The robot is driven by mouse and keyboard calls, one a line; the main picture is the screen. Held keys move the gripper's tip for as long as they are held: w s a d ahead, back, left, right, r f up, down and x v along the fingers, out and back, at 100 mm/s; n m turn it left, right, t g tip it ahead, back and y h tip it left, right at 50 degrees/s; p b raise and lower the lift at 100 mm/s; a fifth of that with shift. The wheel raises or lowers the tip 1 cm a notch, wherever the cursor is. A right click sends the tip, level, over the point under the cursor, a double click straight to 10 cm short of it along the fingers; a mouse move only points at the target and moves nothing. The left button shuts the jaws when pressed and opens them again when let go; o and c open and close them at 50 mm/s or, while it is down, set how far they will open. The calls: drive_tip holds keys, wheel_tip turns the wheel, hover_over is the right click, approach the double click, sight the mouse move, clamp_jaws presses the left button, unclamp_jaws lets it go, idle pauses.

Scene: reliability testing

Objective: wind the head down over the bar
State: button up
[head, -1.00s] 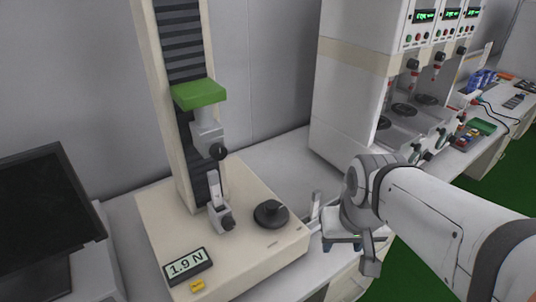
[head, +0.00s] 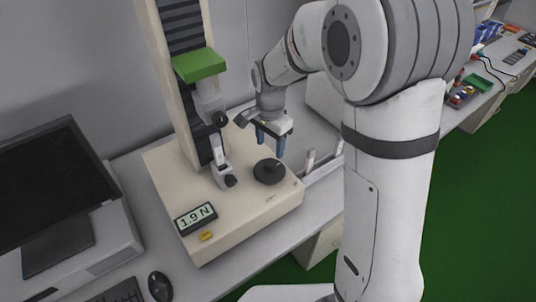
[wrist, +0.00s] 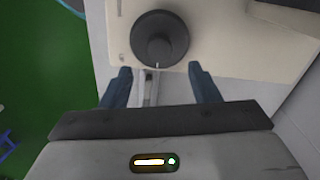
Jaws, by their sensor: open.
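The test stand has a cream base (head: 245,225) and a column with a green-topped head (head: 200,65). The head's upper grip (head: 212,108) hangs over the lower grip (head: 222,172); a pale bar stands upright in the lower grip, its top close under the upper grip. The display (head: 196,218) reads 1.9 N. A black knob (head: 268,171) sits on the base, right of the lower grip. My gripper (head: 270,138) is open and empty above the knob, fingers pointing down. In the wrist view the knob (wrist: 160,38) lies ahead of the two fingertips (wrist: 160,70).
A monitor (head: 50,185) stands at left, with a mouse (head: 160,286) and keyboard in front. A small tray with upright pieces (head: 322,162) lies right of the base. A yellow button (head: 206,236) is below the display. Green floor is at right.

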sight(270, 162)
wheel_tip(270, 162, down, 7)
drive_tip(key=shift+s+f+p, duration=0.1)
drive_tip(key=shift+p, duration=0.25)
drive_tip(key=shift+c, duration=0.5)
drive_tip(key=c, duration=0.9)
